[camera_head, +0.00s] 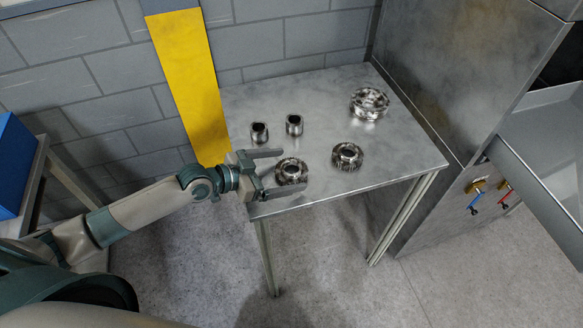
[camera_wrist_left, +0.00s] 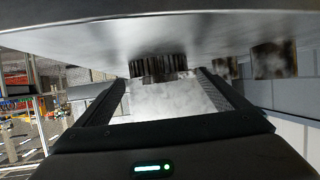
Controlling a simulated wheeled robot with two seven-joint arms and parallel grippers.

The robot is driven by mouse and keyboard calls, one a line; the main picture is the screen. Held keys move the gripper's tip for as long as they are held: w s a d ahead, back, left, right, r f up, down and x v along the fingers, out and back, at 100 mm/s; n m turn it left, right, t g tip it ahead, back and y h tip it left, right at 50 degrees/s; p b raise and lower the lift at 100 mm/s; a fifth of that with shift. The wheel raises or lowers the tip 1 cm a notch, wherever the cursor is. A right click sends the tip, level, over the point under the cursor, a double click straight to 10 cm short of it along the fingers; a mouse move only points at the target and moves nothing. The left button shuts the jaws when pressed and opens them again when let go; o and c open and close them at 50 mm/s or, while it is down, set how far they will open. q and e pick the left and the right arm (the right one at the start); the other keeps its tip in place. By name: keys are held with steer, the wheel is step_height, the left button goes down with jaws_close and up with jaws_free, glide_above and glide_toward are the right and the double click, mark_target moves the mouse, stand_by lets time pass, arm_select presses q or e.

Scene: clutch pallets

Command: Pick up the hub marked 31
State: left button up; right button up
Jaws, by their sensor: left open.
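A dark, mottled metal ring-shaped part (camera_head: 291,171) lies at the near left of the metal table. Two more round parts lie to its right: a toothed one (camera_head: 347,156) and a larger one (camera_head: 369,103) at the back. No mark 31 is legible on any part, so I cannot tell which is the hub. My left gripper (camera_head: 281,172) is open at the table's left edge, its fingers on either side of the nearest ring. In the left wrist view, a toothed part (camera_wrist_left: 158,68) shows between and beyond the open fingers (camera_wrist_left: 165,90). My right gripper is not in view.
Two small dark cylinders (camera_head: 260,132) and (camera_head: 294,124) stand behind the left gripper on the metal table (camera_head: 400,150). A tall metal cabinet (camera_head: 450,70) stands against the table's right side. The table's front right is clear.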

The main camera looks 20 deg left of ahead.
arm_select(q)
steer(key=shift+p+x, duration=0.3)
steer(key=shift+x, duration=1.05)
steer(key=shift+c, duration=0.3)
steer(key=c, duration=1.5)
steer(key=shift+r, duration=0.1)
steer(key=shift+c, duration=0.4)
steer(key=shift+r, duration=0.1)
